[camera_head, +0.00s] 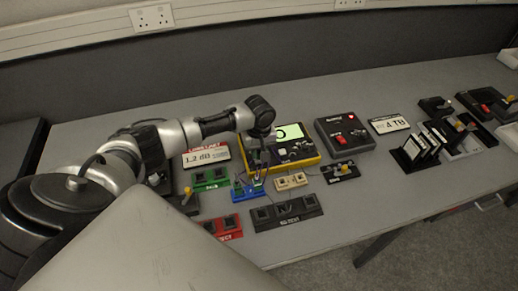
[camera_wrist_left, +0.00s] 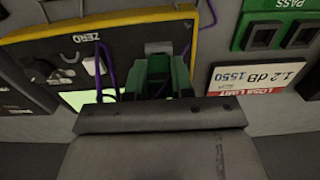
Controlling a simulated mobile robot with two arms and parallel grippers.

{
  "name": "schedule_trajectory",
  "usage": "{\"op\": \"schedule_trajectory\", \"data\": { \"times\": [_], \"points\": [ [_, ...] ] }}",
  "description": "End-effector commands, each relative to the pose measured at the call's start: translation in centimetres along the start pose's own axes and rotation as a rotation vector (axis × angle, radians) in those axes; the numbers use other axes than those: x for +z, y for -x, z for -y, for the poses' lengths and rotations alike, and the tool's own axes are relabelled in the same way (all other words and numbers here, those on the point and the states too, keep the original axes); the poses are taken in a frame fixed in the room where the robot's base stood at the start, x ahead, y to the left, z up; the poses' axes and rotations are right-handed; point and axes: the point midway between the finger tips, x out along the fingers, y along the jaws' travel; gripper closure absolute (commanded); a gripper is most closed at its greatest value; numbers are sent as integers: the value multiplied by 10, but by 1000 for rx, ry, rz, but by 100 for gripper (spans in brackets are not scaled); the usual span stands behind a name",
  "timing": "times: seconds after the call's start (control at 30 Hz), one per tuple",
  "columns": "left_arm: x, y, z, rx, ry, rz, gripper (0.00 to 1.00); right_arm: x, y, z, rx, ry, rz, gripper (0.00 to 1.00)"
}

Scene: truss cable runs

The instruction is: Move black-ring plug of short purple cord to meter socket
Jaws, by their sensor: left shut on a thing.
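The yellow-edged meter (camera_head: 311,160) with a lit pale-green screen (camera_head: 290,132) stands at mid-table; its yellow edge (camera_wrist_left: 30,32) and ZERO label also show in the left wrist view. My left gripper (camera_head: 256,168) points down at the meter's left side, shut on a plug. In the left wrist view its fingers (camera_wrist_left: 160,78) flank a small grey piece (camera_wrist_left: 165,47). Purple cord (camera_wrist_left: 102,68) loops beside the fingers, and more purple shows on their other side. The fingers hide most of the plug; I cannot make out a black ring. My right gripper is not in view.
Small green (camera_head: 212,179), blue (camera_head: 240,194), red (camera_head: 228,229) and tan (camera_head: 291,181) socket blocks lie near the gripper. A long black block (camera_head: 288,214) lies in front. A dark box with a red button (camera_head: 345,134) stands right of the meter. Front-right tabletop is fairly clear.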

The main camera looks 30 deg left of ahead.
Motion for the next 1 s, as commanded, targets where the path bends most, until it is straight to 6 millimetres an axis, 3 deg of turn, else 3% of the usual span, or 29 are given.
{"op": "schedule_trajectory", "data": {
  "times": [1.0],
  "points": [
    [0, -8, 0, 0, 0, 0, 100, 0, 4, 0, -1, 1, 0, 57]
  ]
}}
